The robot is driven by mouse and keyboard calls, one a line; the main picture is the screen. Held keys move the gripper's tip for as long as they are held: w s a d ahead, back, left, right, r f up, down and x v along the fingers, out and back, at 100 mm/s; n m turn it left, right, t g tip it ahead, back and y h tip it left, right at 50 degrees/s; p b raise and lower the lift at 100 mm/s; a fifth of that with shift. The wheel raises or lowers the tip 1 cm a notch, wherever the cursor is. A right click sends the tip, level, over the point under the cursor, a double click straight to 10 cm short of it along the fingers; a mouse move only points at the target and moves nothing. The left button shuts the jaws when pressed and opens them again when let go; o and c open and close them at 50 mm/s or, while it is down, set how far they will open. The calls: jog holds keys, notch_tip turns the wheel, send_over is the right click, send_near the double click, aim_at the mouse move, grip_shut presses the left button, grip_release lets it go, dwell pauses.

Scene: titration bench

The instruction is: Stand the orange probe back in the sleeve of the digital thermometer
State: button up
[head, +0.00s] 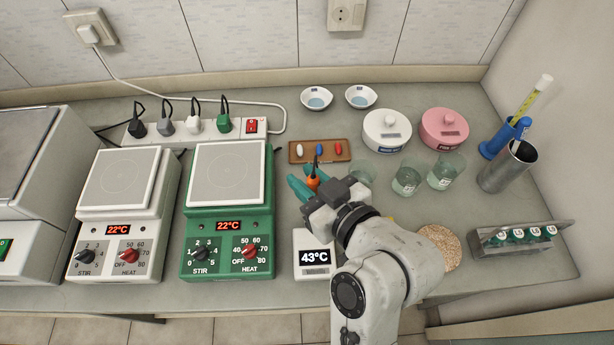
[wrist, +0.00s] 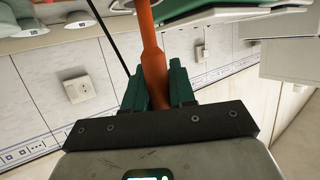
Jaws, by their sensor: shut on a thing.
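My gripper (head: 312,184) has teal fingers shut on the orange probe (head: 314,182), above the bench just beyond the digital thermometer. In the wrist view, the orange probe (wrist: 152,60) stands between the fingers of my gripper (wrist: 158,88), and a thin black cable (wrist: 107,38) runs beside it. The digital thermometer (head: 312,270) is a white box reading 43°C, on the bench right of the green hotplate. My wrist and arm cover part of it. I cannot make out its sleeve. The probe's lower end is also hard to see.
The green hotplate (head: 228,215) stands close on the left. A brown tray (head: 298,158) with three small coloured pieces lies behind my gripper. Beakers (head: 408,178) stand to the right, with white (head: 387,130) and pink (head: 444,129) round containers behind. A cork mat (head: 440,245) lies right of my arm.

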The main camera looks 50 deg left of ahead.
jog(key=shift+f+b, duration=0.35)
jog(key=shift+f, duration=0.2)
jog(key=o, duration=1)
jog(key=b+v, duration=0.1)
jog(key=v, duration=0.9)
jog(key=shift+d+r, duration=0.1)
jog(key=shift+d, duration=0.3)
